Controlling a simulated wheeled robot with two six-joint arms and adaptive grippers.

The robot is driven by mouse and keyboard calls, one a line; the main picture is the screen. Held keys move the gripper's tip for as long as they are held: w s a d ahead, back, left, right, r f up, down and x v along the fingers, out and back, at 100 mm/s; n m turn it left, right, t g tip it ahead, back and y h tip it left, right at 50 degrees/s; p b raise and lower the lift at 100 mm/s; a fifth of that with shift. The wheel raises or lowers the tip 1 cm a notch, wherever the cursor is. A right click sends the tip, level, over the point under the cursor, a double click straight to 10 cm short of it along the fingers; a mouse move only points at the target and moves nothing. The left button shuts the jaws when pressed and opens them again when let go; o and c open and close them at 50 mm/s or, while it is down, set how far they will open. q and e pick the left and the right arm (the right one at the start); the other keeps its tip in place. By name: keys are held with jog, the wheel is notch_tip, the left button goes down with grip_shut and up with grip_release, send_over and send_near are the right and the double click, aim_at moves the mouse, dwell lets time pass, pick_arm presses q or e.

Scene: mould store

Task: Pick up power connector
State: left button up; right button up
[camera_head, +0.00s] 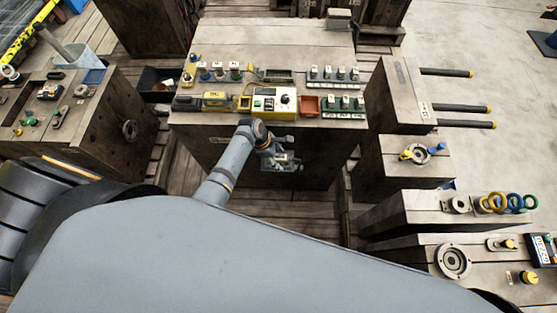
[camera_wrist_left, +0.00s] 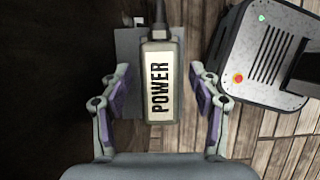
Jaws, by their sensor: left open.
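The power connector (camera_wrist_left: 160,88) is a grey block with a white label reading POWER, and a dark cable (camera_wrist_left: 158,12) runs up from its top end. In the left wrist view it lies between the fingers of my left gripper (camera_wrist_left: 160,76), with a visible gap on each side. My left gripper is open. In the head view the left gripper (camera_head: 284,162) is at the front face of the central wooden block (camera_head: 215,145), below its top edge. I cannot make out the connector there. My right gripper is not in view.
The central block's top holds a yellow control box (camera_head: 268,103), an orange-red tray (camera_head: 309,105) and rows of small connectors. Wooden blocks at right carry dark rods (camera_head: 460,108) and coloured rings (camera_head: 513,202). Another crowded block (camera_head: 95,115) stands at left.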

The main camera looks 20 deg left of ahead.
pick_arm(q)
jog(key=shift+r, duration=0.1)
jog(key=shift+c, duration=0.5)
grip_shut()
